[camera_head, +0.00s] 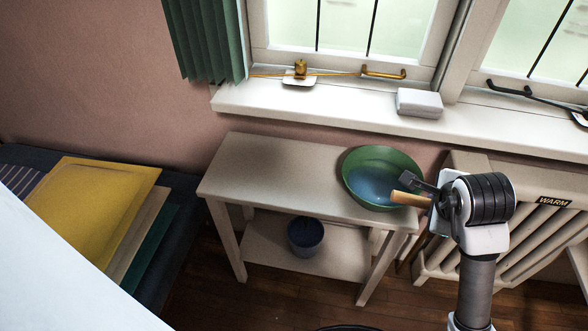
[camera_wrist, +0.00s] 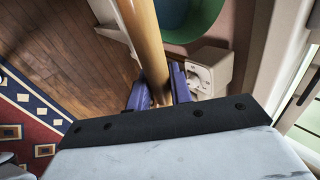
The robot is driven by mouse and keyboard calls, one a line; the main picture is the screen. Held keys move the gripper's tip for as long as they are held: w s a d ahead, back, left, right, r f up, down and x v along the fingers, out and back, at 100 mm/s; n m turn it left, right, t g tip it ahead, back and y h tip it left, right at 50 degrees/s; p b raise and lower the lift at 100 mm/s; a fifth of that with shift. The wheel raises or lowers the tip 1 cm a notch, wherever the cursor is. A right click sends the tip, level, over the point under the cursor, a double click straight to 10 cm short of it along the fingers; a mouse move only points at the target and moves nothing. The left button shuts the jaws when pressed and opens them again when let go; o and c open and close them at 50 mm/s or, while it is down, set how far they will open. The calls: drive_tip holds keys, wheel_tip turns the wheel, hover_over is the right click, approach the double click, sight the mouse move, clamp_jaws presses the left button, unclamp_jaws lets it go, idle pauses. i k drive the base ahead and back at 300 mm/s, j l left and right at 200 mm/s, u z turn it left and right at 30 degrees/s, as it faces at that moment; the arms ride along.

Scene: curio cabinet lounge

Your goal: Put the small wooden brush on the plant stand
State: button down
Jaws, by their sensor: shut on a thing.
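The small wooden brush (camera_head: 408,198) shows as a tan wooden handle sticking out to the left of my gripper (camera_head: 430,196). In the wrist view the brush (camera_wrist: 146,42) runs up between the two purple fingers of my gripper (camera_wrist: 158,93), which is shut on it. Its bristles cannot be made out. The pale two-tier stand below the window, which looks like the plant stand (camera_head: 265,165), has its top and lower shelf in view. In the head view my gripper appears over the stand's right end; the height gap cannot be told.
A green bowl (camera_head: 352,165) with a blue inside takes the right part of the stand's top; the left part is bare. A blue pot (camera_head: 305,236) stands on the lower shelf. A radiator (camera_head: 510,235) is at the right, a windowsill (camera_head: 340,105) behind.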

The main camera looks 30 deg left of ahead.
sight(233, 186)
drive_tip(key=l+u, duration=0.25)
drive_tip(key=u, duration=0.2)
drive_tip(key=l+u, duration=0.3)
drive_tip(key=u, duration=0.2)
drive_tip(key=l+u, duration=0.3)
drive_tip(key=u, duration=0.15)
drive_tip(key=l+u, duration=0.25)
drive_tip(key=u, duration=0.2)
drive_tip(key=k+l+u, duration=0.15)
drive_tip(key=u, duration=0.3)
